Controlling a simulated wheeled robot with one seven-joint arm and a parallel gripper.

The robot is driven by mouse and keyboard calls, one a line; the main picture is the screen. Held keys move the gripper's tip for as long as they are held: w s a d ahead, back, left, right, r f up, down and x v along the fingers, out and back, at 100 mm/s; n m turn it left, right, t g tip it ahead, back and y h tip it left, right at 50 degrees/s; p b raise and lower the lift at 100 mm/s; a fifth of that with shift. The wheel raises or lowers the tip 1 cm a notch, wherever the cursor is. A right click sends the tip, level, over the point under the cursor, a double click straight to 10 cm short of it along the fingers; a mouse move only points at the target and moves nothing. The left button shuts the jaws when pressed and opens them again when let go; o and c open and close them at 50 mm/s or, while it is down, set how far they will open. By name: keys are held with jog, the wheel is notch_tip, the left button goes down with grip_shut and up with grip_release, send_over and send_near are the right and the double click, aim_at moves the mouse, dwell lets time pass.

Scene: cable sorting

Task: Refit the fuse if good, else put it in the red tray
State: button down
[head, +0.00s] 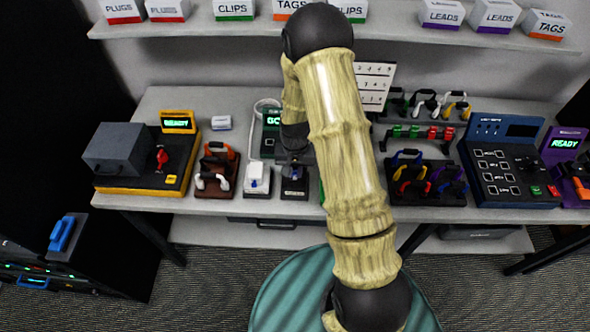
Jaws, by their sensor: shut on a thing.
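My gripper (294,160) is small and dark in the head view, pointing down over a dark block (294,188) at the middle of the bench's front. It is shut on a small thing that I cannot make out. I cannot tell whether that thing touches the block. No fuse can be picked out clearly. A dark green tester (270,143) stands just behind, with a lit green screen (272,121) whose visible letters start "GO"; my arm covers the rest. A sliver of green shows beside my arm. I see no red tray; my arm may hide it.
A white-topped block (257,180) and a red-brown stand (216,174) are close on the left. A yellow-based machine (150,163) stands farther left. Racks of coloured handles (428,183) and a blue panel (510,165) are on the right. A shelf (400,33) with labelled boxes runs behind.

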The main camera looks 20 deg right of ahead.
jog(key=shift+f, duration=0.15)
jog(key=c, duration=0.8)
grip_release()
jog(key=shift+o, duration=0.2)
jog(key=shift+r+p, duration=2.75)
jog(key=shift+r, duration=1.3)
